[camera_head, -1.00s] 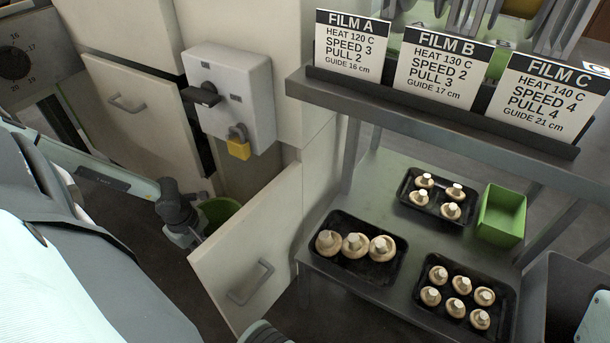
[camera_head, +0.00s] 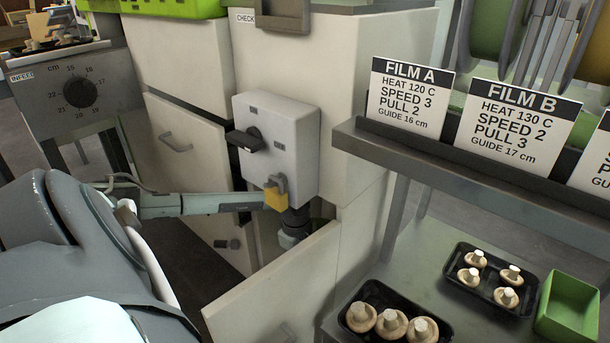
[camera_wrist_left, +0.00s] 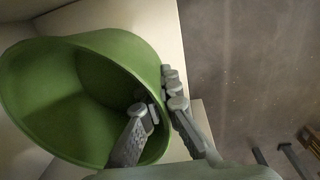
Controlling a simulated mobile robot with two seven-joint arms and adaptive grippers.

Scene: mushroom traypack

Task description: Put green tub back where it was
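The green tub (camera_wrist_left: 45,100) fills the left of the left wrist view, its mouth tilted toward the camera. My left gripper (camera_wrist_left: 162,112) has one finger inside the tub and the other outside, with the tub's rim pinched between them. In the head view my left arm reaches down behind the open white cabinet door (camera_head: 275,285). My right gripper is not in view.
A grey switch box (camera_head: 278,145) with a black knob and yellow padlock (camera_head: 275,195) hangs just above my left wrist. Right of the door, a shelf table (camera_head: 440,232) holds mushroom trays (camera_head: 488,285) and a green box (camera_head: 568,308). Bare floor shows beside the tub.

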